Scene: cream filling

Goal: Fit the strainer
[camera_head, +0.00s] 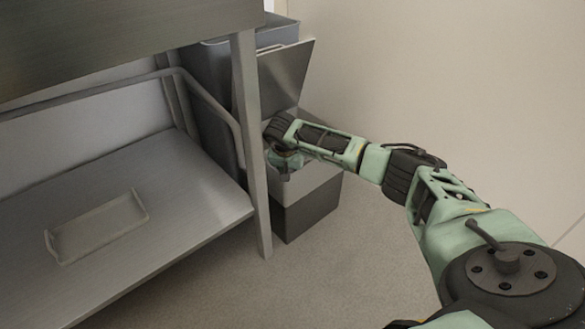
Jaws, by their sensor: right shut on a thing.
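A grey box-shaped unit (307,212) stands on the floor, with its flat lid (285,75) raised at the back. My right arm reaches in from the right, and my right gripper (284,160) points down at the unit's open top. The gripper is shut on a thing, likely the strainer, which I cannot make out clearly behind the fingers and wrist. Whether that thing touches the inside of the unit is hidden. My left gripper is not in view.
A metal table with a leg (250,145) stands close left of the unit. Its lower shelf (190,185) holds a shallow pale tray (97,228). A tall grey bin (207,85) is behind the leg. A bare wall (430,70) is at right; the floor (330,275) in front is clear.

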